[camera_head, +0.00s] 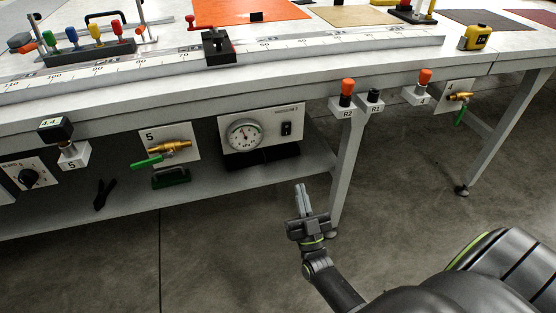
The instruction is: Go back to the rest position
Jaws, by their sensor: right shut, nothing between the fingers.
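My right gripper (303,201) is in front of the workbench, below its front edge and near a table leg. Its two fingers point up and lie together, with nothing between them. My right arm comes in from the lower right corner. My left gripper and left arm do not show in the head view.
The long white workbench (120,110) crosses the view, with a ruler scale and a black clamp (218,48) on top. Its front carries a gauge panel (262,132), green-handled valves (170,150) and red-topped buttons (347,88). Bare concrete floor (400,190) lies at the right.

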